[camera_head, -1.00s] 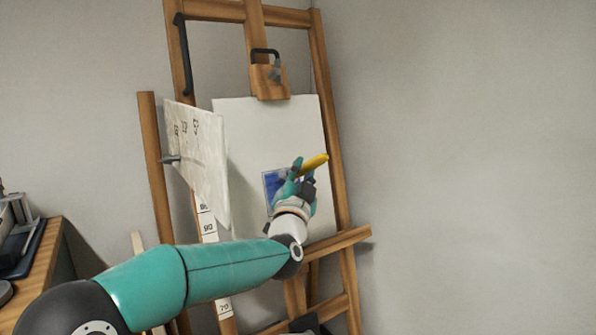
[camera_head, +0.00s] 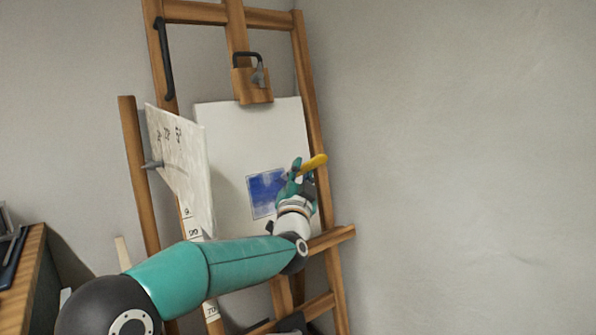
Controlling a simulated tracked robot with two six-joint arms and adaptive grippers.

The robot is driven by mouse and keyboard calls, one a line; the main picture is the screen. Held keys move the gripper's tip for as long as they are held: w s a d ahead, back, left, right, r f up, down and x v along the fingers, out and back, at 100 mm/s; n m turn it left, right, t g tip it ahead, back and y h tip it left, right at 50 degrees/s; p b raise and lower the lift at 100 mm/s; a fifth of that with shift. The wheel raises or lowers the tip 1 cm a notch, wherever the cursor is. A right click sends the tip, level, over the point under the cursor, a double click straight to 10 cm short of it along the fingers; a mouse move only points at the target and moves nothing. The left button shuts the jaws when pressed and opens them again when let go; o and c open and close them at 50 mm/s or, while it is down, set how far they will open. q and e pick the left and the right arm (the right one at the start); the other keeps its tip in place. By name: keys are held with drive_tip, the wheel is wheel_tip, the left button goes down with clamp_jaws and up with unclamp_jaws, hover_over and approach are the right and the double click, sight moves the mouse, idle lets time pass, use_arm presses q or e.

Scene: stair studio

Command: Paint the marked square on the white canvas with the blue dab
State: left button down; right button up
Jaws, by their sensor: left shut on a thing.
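The white canvas (camera_head: 226,130) stands on the wooden easel. Its marked square (camera_head: 264,192) has a thin outline and is mostly covered in blue paint, with paler patches near its edges. My left gripper (camera_head: 300,176) is in front of the canvas, just right of the square. It is shut on a yellow-handled tool (camera_head: 313,164), probably the brush, whose handle points up and to the right. The tool's other end is hidden by the gripper, so I cannot tell whether it touches the canvas. My right gripper is out of view.
A pale board with dark marks (camera_head: 180,160) is fixed to the easel's left side, close to my arm. The easel's wooden ledge (camera_head: 332,238) runs below the canvas. A wooden desk (camera_head: 22,280) is at the lower left. The space at right before the wall is clear.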

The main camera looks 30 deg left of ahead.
use_arm(q)
drive_tip(key=shift+w+d+p, duration=0.25)
drive_tip(key=shift+w+p, duration=0.1)
drive_tip(key=shift+w, duration=0.25)
drive_tip(key=shift+w+d+p, duration=0.25)
drive_tip(key=shift+w+p, duration=0.05)
drive_tip(key=shift+w, duration=0.25)
drive_tip(key=shift+w+a+r+p, duration=0.1)
drive_tip(key=shift+a+r+p, duration=0.1)
drive_tip(key=shift+r+p, duration=0.4)
drive_tip(key=shift+s+a+b, duration=0.15)
drive_tip(key=shift+s+b, duration=0.15)
drive_tip(key=shift+b, duration=0.05)
drive_tip(key=shift+s+a+b, duration=0.4)
drive_tip(key=shift+s+b, duration=0.1)
drive_tip(key=shift+s, duration=0.3)
drive_tip(key=s+a+b, duration=0.3)
drive_tip(key=s+b, duration=0.2)
drive_tip(key=s, duration=0.3)
drive_tip(key=shift+s, duration=0.25)
